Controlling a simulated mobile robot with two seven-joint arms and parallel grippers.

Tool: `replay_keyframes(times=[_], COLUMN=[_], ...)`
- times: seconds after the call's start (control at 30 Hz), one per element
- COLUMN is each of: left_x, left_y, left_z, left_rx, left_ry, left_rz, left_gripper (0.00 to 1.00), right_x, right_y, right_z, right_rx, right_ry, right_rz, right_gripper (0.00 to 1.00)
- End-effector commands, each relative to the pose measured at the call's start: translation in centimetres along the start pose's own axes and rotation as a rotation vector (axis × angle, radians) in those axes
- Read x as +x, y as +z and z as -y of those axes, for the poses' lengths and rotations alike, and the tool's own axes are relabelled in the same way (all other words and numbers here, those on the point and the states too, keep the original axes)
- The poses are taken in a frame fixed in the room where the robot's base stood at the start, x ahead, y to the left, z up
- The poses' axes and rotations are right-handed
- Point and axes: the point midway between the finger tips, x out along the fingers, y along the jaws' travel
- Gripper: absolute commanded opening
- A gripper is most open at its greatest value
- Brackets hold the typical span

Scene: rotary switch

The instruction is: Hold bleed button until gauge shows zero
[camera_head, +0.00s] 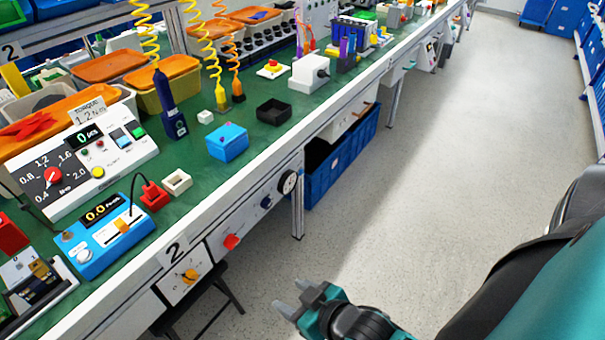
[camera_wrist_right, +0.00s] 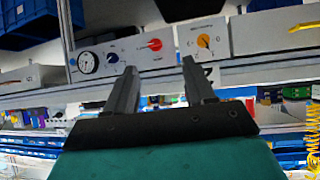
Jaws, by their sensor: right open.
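A round white gauge with a dark rim (camera_head: 288,183) sits on the white panel under the bench's front edge. It also shows in the right wrist view (camera_wrist_right: 88,62); its needle reading is too small to tell. My right gripper (camera_head: 290,296) is open and empty, in the air over the aisle, apart from the panel. In the wrist view its fingers (camera_wrist_right: 159,65) point toward the panel. My left gripper is not in view.
A red knob (camera_head: 231,241) and a yellow-orange knob (camera_head: 189,276) are on panels along the same front edge. A bench leg (camera_head: 298,210) and blue bins (camera_head: 340,160) stand beyond the gauge. A dark stool (camera_head: 205,300) stands below. The aisle floor (camera_head: 430,150) is clear.

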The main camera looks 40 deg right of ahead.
Motion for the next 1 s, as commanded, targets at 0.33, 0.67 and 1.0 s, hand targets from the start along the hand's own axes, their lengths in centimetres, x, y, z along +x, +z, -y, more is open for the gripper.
replay_keyframes(times=[0.33, 0.67, 1.0], left_x=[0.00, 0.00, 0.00], left_y=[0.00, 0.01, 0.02], left_z=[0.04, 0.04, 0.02], left_rx=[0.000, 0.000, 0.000], left_ry=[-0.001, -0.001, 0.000], left_rz=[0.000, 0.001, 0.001], left_gripper=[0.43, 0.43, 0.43], right_x=[0.00, 0.00, 0.00], right_y=[0.01, 0.01, 0.01], right_z=[0.00, -0.01, -0.01], right_rx=[0.000, 0.000, -0.001], right_ry=[0.000, 0.000, 0.000], right_rz=[0.000, 0.000, 0.000], right_gripper=[0.20, 0.00, 0.00])
